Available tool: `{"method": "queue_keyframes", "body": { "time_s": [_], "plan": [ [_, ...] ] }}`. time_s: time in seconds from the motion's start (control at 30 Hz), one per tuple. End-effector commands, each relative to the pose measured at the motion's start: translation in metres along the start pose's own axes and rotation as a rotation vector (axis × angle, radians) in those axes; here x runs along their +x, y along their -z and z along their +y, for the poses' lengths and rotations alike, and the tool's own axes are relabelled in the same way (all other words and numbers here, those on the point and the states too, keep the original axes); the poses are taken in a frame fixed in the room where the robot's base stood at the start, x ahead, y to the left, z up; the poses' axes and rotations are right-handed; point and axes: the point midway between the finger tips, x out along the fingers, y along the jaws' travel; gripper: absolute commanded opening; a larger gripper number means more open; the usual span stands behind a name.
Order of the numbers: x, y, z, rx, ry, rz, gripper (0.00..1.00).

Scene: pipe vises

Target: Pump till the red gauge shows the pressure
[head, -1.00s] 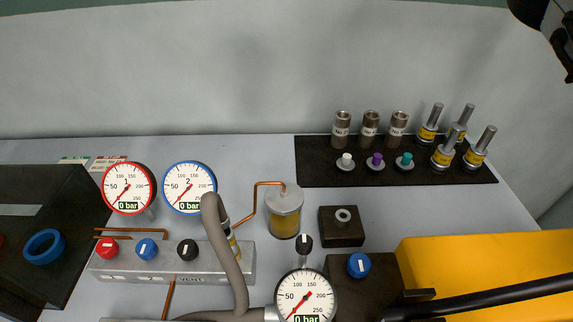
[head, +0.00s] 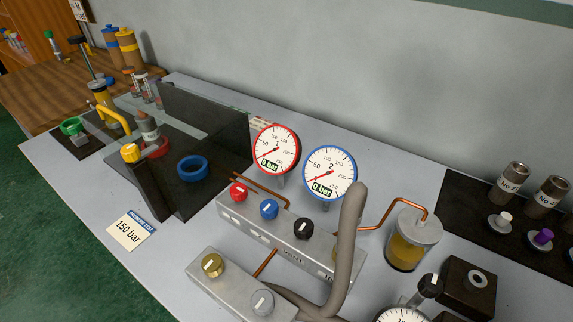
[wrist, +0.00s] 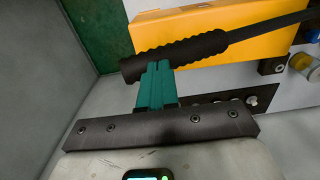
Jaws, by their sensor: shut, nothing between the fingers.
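The red-rimmed gauge (head: 276,150), marked 1, reads 0 bar in the head view. The blue-rimmed gauge (head: 330,173), marked 2, also reads 0 bar. A third gauge (head: 402,315) is cut off at the bottom edge. A card (head: 129,231) on the bench reads 150 bar. In the wrist view the pump lever's black ribbed grip (wrist: 190,50) crosses in front of the yellow pump body (wrist: 215,22). My gripper (wrist: 157,68) has teal fingers, shut and empty, with tips at the grip; I cannot tell if they touch it. The head view does not show my gripper.
The valve block (head: 290,235) carries red, blue and black knobs. A grey hose (head: 347,235) rises beside it, near an oil reservoir (head: 408,245). A dark fixture (head: 190,165) with a clear dark panel stands left. A wooden table (head: 60,85) is beyond.

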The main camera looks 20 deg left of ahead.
Motion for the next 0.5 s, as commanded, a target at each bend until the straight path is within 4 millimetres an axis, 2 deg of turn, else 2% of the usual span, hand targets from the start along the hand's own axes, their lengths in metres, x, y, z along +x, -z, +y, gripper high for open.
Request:
{"method": "queue_keyframes", "body": {
  "time_s": [0.03, 0.5],
  "plan": [
    [0.008, 0.0, 0.001, 0.001, 0.001, -0.001, 0.0],
    [0.045, 0.0, 0.011, 0.001, 0.001, 0.0, 0.0]
  ]
}}
